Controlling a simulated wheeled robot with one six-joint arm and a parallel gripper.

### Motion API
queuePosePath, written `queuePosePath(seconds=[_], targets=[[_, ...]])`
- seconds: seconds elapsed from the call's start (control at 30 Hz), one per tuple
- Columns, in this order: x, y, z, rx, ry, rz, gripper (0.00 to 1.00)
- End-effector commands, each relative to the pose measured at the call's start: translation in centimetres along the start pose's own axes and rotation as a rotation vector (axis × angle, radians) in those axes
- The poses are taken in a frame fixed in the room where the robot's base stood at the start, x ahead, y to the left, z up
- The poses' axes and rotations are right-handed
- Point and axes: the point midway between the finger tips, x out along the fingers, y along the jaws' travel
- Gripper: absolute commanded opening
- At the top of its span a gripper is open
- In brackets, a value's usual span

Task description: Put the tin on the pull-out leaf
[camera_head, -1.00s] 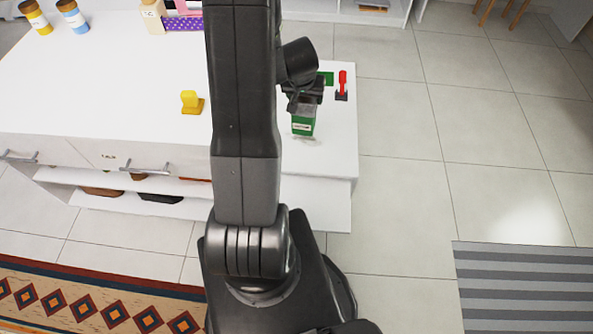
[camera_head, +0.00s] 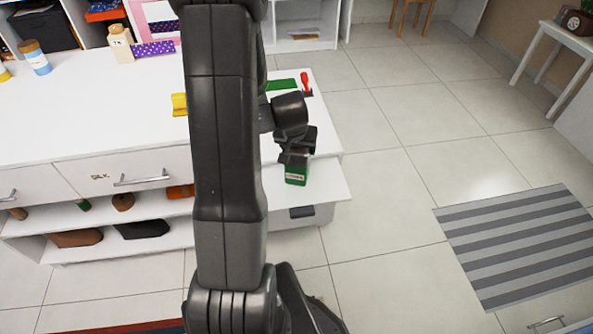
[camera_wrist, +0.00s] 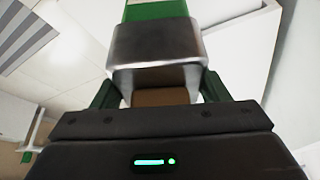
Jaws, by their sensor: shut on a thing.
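The tin (camera_head: 296,174) is green with a pale label, and its bare metal end (camera_wrist: 158,45) shows close up in the wrist view. My gripper (camera_head: 294,157) is shut on the tin at its metal end and points down. The pull-out leaf (camera_head: 328,183) is a white board that sticks out below the right end of the white top. In the head view the tin appears over the leaf; I cannot tell whether it touches. My own arm hides part of the top and the leaf's left part.
The white cabinet top (camera_head: 90,115) carries a yellow object (camera_head: 180,104), a green patch (camera_head: 281,85) and a red-handled item (camera_head: 305,84) near its right edge. Shelves below hold shoes (camera_head: 142,229). A striped rug (camera_head: 520,245) lies on open floor at the right.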

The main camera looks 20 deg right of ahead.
Motion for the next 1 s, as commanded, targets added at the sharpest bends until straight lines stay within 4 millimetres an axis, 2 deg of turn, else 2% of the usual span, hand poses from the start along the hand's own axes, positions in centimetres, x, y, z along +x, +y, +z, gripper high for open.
queuePosePath(seconds=[0.03,0.27,0.5,0.97,1.0], targets=[[1.2,0.0,0.6,-0.001,-0.002,0.000,0.32],[2.3,0.0,1.0,0.001,0.000,0.000,0.32],[5.0,0.0,2.1,0.001,-0.001,0.000,0.32],[5.5,0.0,2.3,0.001,0.001,-0.001,0.32],[5.4,0.0,2.2,0.001,0.000,0.000,0.74]])
